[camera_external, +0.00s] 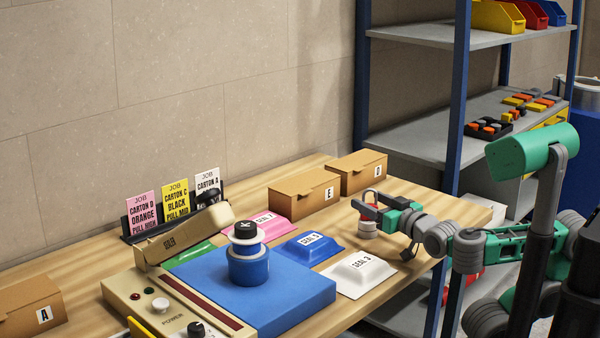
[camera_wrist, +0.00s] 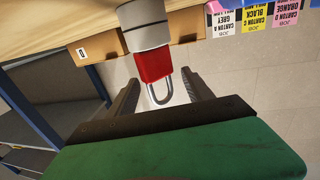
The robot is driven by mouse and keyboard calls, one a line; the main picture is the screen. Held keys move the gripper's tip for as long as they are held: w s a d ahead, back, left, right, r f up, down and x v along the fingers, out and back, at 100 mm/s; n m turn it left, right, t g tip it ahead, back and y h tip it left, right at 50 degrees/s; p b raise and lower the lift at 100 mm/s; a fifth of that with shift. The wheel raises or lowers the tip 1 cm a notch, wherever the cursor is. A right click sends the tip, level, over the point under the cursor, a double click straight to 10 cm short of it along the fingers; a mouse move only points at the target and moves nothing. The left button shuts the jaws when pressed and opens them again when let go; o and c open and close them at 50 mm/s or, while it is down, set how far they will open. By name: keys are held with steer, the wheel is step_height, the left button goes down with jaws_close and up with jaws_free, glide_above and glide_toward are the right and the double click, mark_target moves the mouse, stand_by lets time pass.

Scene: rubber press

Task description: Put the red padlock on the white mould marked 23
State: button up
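The red padlock (camera_external: 367,212) stands shackle up on a short grey cylinder (camera_external: 367,228), behind the white mould. In the upside-down wrist view the red padlock (camera_wrist: 153,66) and the grey cylinder (camera_wrist: 146,32) show close up. The white mould (camera_external: 345,284) lies on the table's right part; its label seems to read SEAL 3, and I cannot read 23. My gripper (camera_external: 379,213) is at the padlock. In the wrist view its fingers (camera_wrist: 160,80) stand apart on either side of the padlock, with gaps showing. I cannot tell whether the cylinder touches the table.
A blue mould (camera_external: 325,252) and a pink mould (camera_external: 271,236) lie left of the white one. The press's blue slab (camera_external: 290,300) carries a blue cylinder (camera_external: 248,265) with a dark top. Cartons (camera_external: 298,202) stand behind. A shelf rack (camera_external: 410,145) is at the right.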

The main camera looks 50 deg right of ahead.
steer(key=shift+o, duration=0.4)
steer(key=shift+r, duration=0.2)
steer(key=shift+s+a, duration=0.25)
steer(key=shift+s, duration=0.2)
steer(key=shift+s+a, duration=0.2)
steer(key=shift+s, duration=0.6)
step_height(320, 180, up, 7)
steer(key=p, duration=0.2)
steer(key=shift+s+d, duration=0.2)
steer(key=shift+s, duration=0.05)
